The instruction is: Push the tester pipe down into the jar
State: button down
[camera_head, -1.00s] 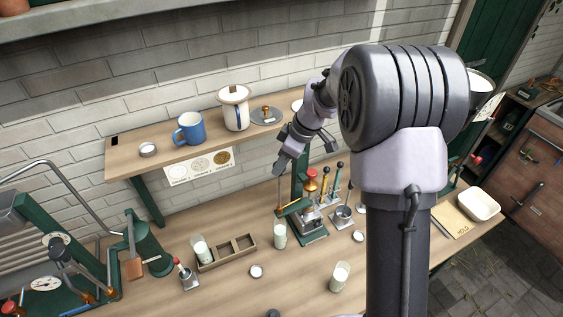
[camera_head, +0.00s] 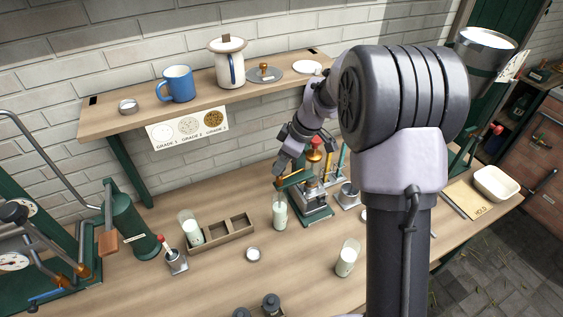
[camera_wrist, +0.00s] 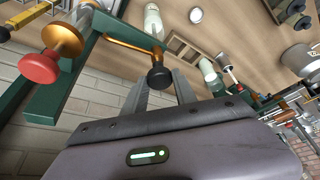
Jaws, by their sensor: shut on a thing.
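A green stand with a red knob (camera_head: 316,143) stands on the bench and carries the copper tester pipe (camera_head: 296,179). The pipe (camera_wrist: 128,44) also shows in the wrist view, reaching out from the stand to a black knob (camera_wrist: 160,77). A glass jar of milk (camera_head: 280,214) stands upright under the pipe's outer end; it also shows in the wrist view (camera_wrist: 153,20). My gripper (camera_head: 281,172) is above this jar, with its fingers (camera_wrist: 160,84) shut on the pipe's black knob. The pipe's lower end is too small to make out.
A wooden rack (camera_head: 230,233) holding one milk jar is left of the stand. Another milk jar (camera_head: 347,258) stands in front to the right. A small metal cup (camera_head: 348,196) is beside the stand. The shelf (camera_head: 200,103) with a blue mug (camera_head: 177,84) runs behind.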

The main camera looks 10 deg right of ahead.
jog(key=c, duration=1)
grip_release()
jog(key=shift+f, duration=0.2)
jog(key=shift+r, duration=0.2)
jog(key=p+v, duration=0.3)
jog(key=v, duration=1.4)
jog(key=shift+r, duration=0.1)
jog(key=s+a+f+m+t+b, duration=0.1)
jog(key=s+a+f+m+b, duration=0.2)
jog(key=s+f+m+b, duration=0.2)
jog(key=s+a+f+m+t+h+b, duration=0.1)
jog(key=s+a+f+m+b, duration=0.2)
jog(key=s, duration=0.9)
jog(key=s+a+f+m+t+b, duration=0.1)
jog(key=s+a+f+m+b, duration=0.3)
jog(key=s+f+m+b, duration=0.3)
jog(key=s+f+b, duration=0.1)
jog(key=s+b, duration=0.1)
jog(key=b, duration=0.1)
jog(key=shift+s+m+h, duration=0.2)
jog(key=shift+m+h, duration=0.1)
jog(key=shift+h, duration=0.1)
